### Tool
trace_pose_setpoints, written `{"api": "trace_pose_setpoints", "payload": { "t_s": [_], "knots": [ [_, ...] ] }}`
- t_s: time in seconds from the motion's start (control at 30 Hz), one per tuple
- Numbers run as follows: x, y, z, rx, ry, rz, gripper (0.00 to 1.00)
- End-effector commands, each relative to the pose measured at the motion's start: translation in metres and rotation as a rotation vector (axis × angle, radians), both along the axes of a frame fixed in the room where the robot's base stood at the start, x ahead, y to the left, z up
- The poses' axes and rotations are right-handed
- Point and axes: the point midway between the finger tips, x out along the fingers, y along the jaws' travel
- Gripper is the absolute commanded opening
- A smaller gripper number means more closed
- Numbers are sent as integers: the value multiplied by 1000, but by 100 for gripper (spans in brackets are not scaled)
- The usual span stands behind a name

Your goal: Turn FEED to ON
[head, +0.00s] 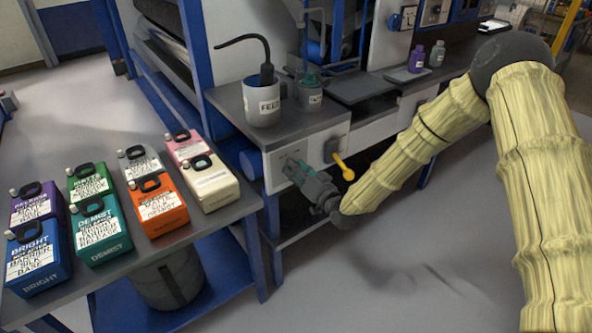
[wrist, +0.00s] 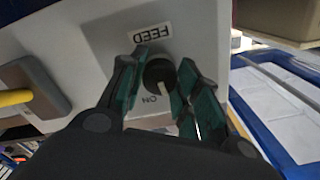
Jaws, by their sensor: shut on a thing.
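The FEED knob (wrist: 159,74) is a dark round dial with a pale pointer line, on the light front panel of the bench. In the wrist view the panel is upside down, with the FEED label (wrist: 150,30) above the knob and the ON mark (wrist: 150,99) below it. The pointer line aims down and slightly right, a little to the right of ON. My gripper (wrist: 163,76) is shut on the knob, with green-padded fingers on either side. In the head view my gripper (head: 299,168) reaches the panel and mostly hides the knob.
A yellow-handled lever (head: 345,170) sticks out right of the knob; it also shows in the wrist view (wrist: 16,97). A white FEED pot (head: 262,104) stands on the bench above. Several coloured jugs (head: 158,206) stand on the left table. The floor at front right is open.

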Motion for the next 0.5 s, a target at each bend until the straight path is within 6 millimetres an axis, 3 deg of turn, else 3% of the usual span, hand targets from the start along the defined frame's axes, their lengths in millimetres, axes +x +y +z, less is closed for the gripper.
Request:
{"api": "trace_pose_setpoints", "payload": {
  "t_s": [0.5],
  "knots": [
    [1,-2,-1,372,269,-3,8]
  ]
}}
